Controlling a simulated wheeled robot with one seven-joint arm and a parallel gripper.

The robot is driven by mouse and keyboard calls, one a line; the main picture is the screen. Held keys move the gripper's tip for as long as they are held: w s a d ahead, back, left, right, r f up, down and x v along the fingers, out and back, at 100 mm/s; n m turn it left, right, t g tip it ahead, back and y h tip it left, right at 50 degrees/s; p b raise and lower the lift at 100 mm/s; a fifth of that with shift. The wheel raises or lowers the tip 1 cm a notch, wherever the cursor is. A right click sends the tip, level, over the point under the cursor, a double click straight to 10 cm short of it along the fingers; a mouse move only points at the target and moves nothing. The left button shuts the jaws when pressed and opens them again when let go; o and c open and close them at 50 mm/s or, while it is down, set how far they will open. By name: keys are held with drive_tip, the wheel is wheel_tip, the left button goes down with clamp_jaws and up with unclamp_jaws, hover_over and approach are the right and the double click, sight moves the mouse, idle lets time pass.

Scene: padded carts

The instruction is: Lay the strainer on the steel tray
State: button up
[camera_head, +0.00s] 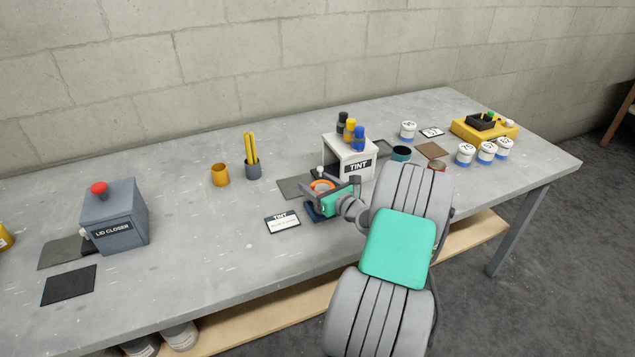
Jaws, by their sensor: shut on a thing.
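My gripper (325,193) is over the middle of the grey table, in front of the white TINT box. It is shut on an orange-rimmed round thing (321,185), which looks like the strainer; my gripper hides much of it. A dark blue piece (313,213) shows just below my gripper, and I cannot tell what it is. A flat grey plate (290,188) lies just left of and behind my gripper. It may be the steel tray, but I cannot tell for sure. I cannot tell how high the held thing is above the table.
The TINT box (349,157) with coloured bottles stands close behind my gripper. A TINT card (283,222) lies in front left. A pencil cup (253,168), a mustard cup (220,175) and the lid closer (116,217) stand left. White tubs (486,152) and a yellow device (483,127) stand right.

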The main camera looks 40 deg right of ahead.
drive_tip(key=o, duration=1.3)
